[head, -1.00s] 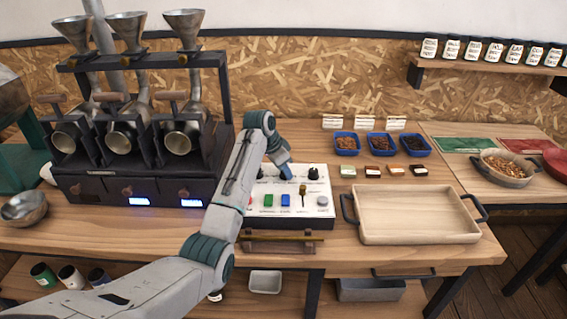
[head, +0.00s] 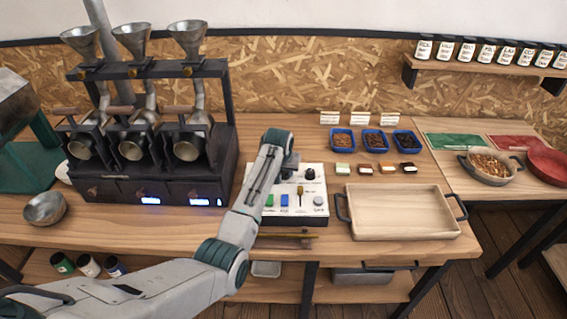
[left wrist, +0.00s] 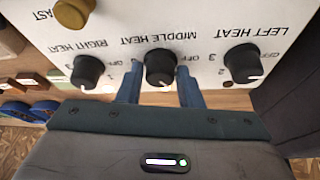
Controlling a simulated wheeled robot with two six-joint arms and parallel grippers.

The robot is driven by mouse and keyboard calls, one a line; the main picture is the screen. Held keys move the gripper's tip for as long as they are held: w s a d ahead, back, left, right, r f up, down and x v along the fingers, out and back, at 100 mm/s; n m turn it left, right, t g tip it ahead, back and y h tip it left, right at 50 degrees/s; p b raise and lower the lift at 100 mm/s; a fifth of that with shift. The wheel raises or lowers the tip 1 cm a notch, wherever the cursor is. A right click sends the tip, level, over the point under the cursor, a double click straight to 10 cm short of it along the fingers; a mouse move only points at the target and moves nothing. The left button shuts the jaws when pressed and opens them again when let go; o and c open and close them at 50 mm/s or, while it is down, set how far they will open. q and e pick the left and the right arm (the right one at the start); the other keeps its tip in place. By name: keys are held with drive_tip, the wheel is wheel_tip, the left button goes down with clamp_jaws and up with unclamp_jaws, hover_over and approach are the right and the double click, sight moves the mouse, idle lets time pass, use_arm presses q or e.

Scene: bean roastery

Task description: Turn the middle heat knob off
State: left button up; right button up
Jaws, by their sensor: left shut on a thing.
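The middle heat knob (left wrist: 160,66) is black and round on the white control panel (left wrist: 205,25), under an upside-down "MIDDLE HEAT" label in the left wrist view. My left gripper (left wrist: 160,90) is shut on it, with one blue finger on each side. The knob's white mark shows at its lower edge; its exact setting is hard to tell. The right heat knob (left wrist: 87,72) and left heat knob (left wrist: 242,63) stand apart on either side. In the head view, my left arm covers part of the panel (head: 319,210) and hides the fingertips. My right gripper is out of view.
A three-barrel roaster (head: 150,165) stands left of the panel. A wooden tray (head: 400,232) lies to its right. Blue dishes of beans (head: 343,141) and small sample blocks (head: 365,169) sit behind the tray. A metal bowl (head: 45,208) is at the far left.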

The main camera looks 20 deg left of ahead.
use_arm(q)
drive_tip(key=n, duration=0.1)
drive_tip(key=n+y+p, duration=0.1)
drive_tip(key=n, duration=0.1)
drive_tip(key=shift+w+d+r, duration=0.1)
drive_tip(key=shift+d+r, duration=0.05)
drive_tip(key=shift+r, duration=0.05)
drive_tip(key=n+y, duration=0.1)
drive_tip(key=n, duration=0.1)
drive_tip(key=shift+f+n+g, duration=0.1)
drive_tip(key=shift+n+g, duration=0.2)
drive_tip(key=n+g+y, duration=0.1)
drive_tip(key=n, duration=0.2)
drive_tip(key=shift+w+d+f+b, duration=0.1)
drive_tip(key=shift+b, duration=0.3)
drive_tip(key=shift+n+g+y+b, duration=0.3)
drive_tip(key=shift+n+b, duration=0.3)
drive_tip(key=shift+n, duration=0.7)
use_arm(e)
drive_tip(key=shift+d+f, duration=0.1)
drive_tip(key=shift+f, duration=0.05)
use_arm(q)
drive_tip(key=o, duration=1)
drive_tip(key=shift+c, duration=0.2)
